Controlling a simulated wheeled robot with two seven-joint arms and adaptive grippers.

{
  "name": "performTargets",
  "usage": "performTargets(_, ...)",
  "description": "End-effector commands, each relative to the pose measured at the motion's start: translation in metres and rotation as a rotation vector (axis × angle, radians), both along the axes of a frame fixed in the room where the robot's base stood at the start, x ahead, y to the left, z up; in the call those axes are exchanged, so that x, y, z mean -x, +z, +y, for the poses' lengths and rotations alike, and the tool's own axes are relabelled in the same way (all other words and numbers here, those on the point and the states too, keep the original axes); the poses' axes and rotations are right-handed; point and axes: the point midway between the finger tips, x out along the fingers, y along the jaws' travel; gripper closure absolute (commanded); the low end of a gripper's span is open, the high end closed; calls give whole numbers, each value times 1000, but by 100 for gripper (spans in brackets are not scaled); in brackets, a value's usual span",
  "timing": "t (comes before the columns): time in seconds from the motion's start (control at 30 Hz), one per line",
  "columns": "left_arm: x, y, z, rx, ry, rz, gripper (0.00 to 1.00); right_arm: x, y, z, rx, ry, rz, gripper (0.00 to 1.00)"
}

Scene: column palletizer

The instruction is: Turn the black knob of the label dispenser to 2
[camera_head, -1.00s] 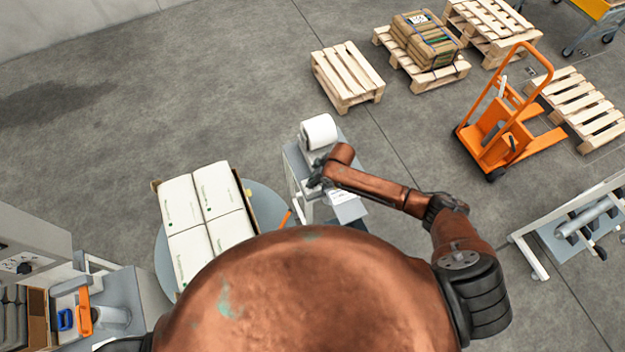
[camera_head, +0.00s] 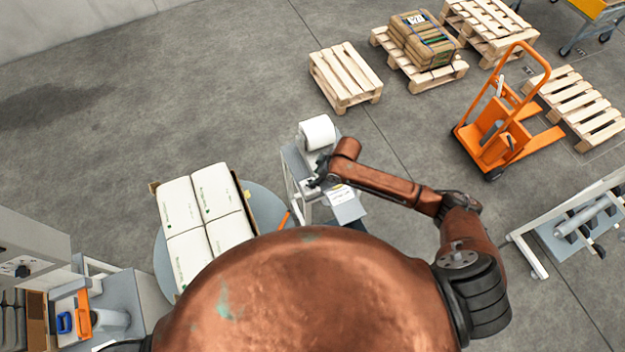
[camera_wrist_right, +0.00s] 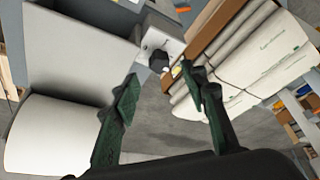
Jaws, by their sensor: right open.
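The label dispenser (camera_head: 301,165) is a grey unit on a stand with a white label roll (camera_head: 318,132) on top. Its black knob (camera_wrist_right: 159,61) sits on a light plate (camera_wrist_right: 168,45) in the right wrist view, beyond the fingertips; the number it points to is too small to read. In the head view the knob is hidden by my right arm. My right gripper (camera_wrist_right: 160,98) is open and empty, its two green fingers apart, with the knob ahead of the gap and not touched. In the head view it is beside the dispenser (camera_head: 318,178). My left gripper does not show.
White sacks (camera_head: 205,215) lie stacked on a round grey turntable (camera_head: 263,200) left of the dispenser. Wooden pallets (camera_head: 345,75) and an orange pallet truck (camera_head: 497,130) stand farther back, with clear floor between.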

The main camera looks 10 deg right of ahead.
Motion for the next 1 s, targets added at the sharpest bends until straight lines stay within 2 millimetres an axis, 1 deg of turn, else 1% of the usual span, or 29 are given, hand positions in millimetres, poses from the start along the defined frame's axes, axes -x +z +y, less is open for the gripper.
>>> performTargets(0.03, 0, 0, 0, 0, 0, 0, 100, 1, 7, -3, 0, 0, -1, 60)
performTargets(0.1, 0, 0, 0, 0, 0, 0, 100, 3, 15, -5, 1, 0, -1, 60)
performTargets(0.3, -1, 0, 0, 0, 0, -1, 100, 7, 26, -9, 0, 0, 0, 60)
performTargets(0.87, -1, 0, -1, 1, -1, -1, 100, 7, 27, -9, 0, 0, 0, 60)
performTargets(0.93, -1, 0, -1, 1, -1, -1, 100, 9, 26, -7, -4, -1, 1, 60)
performTargets(1.0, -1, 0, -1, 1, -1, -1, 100, 17, 26, -1, -17, -4, 2, 60)
